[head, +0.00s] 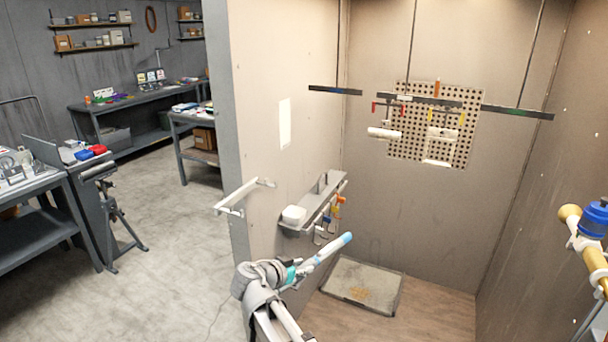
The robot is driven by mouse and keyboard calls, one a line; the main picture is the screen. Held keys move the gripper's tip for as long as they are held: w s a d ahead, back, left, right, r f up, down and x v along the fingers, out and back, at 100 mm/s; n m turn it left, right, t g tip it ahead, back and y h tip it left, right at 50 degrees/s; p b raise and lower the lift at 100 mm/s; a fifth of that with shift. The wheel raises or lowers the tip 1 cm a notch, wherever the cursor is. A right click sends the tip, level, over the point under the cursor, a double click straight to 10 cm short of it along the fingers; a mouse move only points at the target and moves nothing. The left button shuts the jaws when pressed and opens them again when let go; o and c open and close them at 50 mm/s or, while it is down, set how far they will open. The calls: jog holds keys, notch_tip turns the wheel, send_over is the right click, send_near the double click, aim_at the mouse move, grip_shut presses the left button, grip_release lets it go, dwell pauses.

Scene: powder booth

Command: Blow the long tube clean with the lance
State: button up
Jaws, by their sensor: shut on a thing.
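My gripper (284,277) is at the lower middle of the head view, at the end of my grey-covered arm, near a teal band. Its fingers are too small to make out. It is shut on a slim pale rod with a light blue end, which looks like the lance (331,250). The rod points up and right, in front of the booth opening and apart from the hung parts. A white tube (384,133) hangs level from a bar at the back of the booth; I cannot tell whether it is the long tube. A thin white piece (436,163) hangs beside it.
A shelf (318,203) with a white tub (293,215) and coloured hooks is on the booth's left wall. A white rail (243,195) projects near the wall edge. A tray (363,285) lies on the floor. A blue-topped device (595,218) stands right.

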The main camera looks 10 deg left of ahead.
jog(key=w+r+n+t+h+p, duration=0.1)
jog(key=w+r+n+p, duration=0.2)
jog(key=r, duration=0.4)
jog(key=w+r+n+t+h+p, duration=0.1)
jog(key=w+r+n+p, duration=0.3)
jog(key=r+n+p, duration=0.2)
jog(key=w+a+r+n+h+p, duration=0.1)
jog(key=w+r+n+p, duration=0.3)
jog(key=r+n, duration=0.4)
jog(key=shift+r+t+h+p, duration=0.4)
jog(key=shift+r+h+p, duration=0.1)
jog(key=shift+p, duration=0.15)
jog(key=shift+w, duration=0.25)
jog(key=shift+w+d, duration=0.35)
jog(key=shift+w, duration=0.55)
jog(key=shift+w+d, duration=0.3)
jog(key=shift+w, duration=0.55)
jog(key=shift+o, duration=0.7)
grip_shut()
